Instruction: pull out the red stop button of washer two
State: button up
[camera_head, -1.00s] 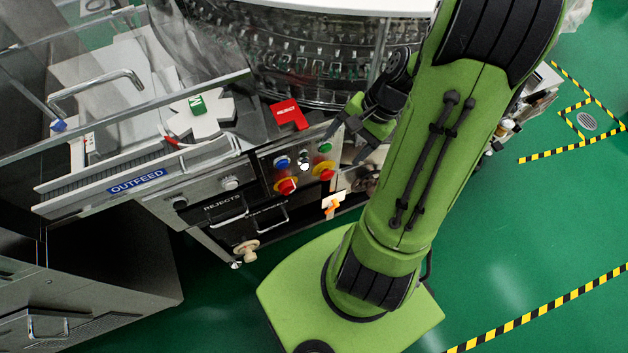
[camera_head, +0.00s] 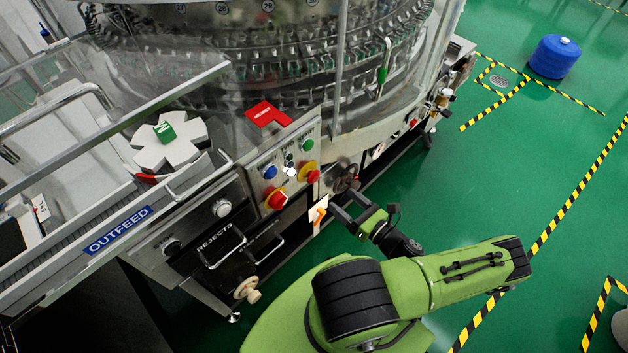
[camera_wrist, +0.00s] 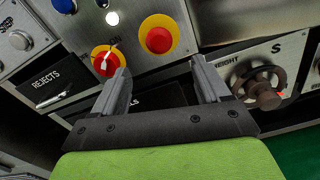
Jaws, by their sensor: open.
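No label telling which belongs to washer two is readable. My gripper (camera_head: 342,202) is open and empty, to the lower right of both buttons. In the wrist view the right button lies beyond the gap between my fingers (camera_wrist: 160,66), and the left button is beside the left fingertip. Neither button appears touched.
Blue (camera_head: 270,172) and green (camera_head: 307,144) buttons and a white lamp are on the same panel. An orange tag (camera_head: 317,213) hangs below. A handwheel (camera_wrist: 262,84) is close to my right finger. The REJECTS drawer (camera_head: 219,245) is lower left.

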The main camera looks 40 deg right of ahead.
aim_at(316, 179)
jog(key=w, duration=0.4)
jog(key=w+b, duration=0.1)
jog(key=w, duration=0.7)
jog(key=shift+w+a, duration=0.1)
jog(key=shift+a, duration=0.15)
